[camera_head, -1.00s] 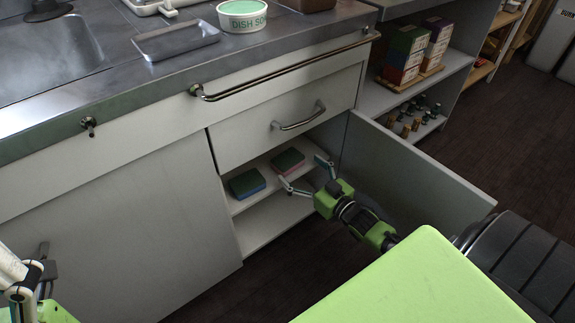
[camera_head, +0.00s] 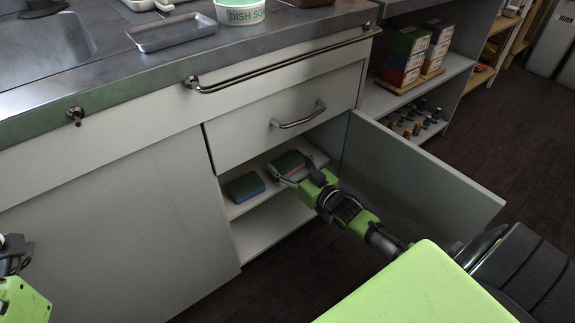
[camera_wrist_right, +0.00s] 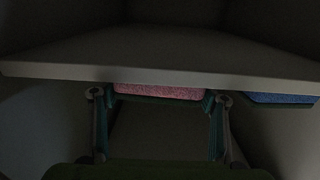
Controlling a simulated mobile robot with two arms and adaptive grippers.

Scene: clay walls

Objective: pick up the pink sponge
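The pink sponge with a green top (camera_head: 286,162) lies on the shelf inside the open cabinet; its pink side (camera_wrist_right: 160,91) shows in the right wrist view. My right gripper (camera_head: 296,169) reaches into the cabinet at this sponge. In the right wrist view its two fingers (camera_wrist_right: 160,98) are spread, one at each end of the pink side, with a visible space between them. I cannot tell whether they touch the sponge. My left gripper (camera_head: 14,256) is cut off at the left edge of the head view, and its fingers cannot be made out.
A blue sponge with a green top (camera_head: 245,187) lies left of the pink one on the same shelf (camera_head: 236,210). The open cabinet door (camera_head: 420,175) stands right of my right arm. A drawer with a handle (camera_head: 297,115) is above. The lower compartment looks empty.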

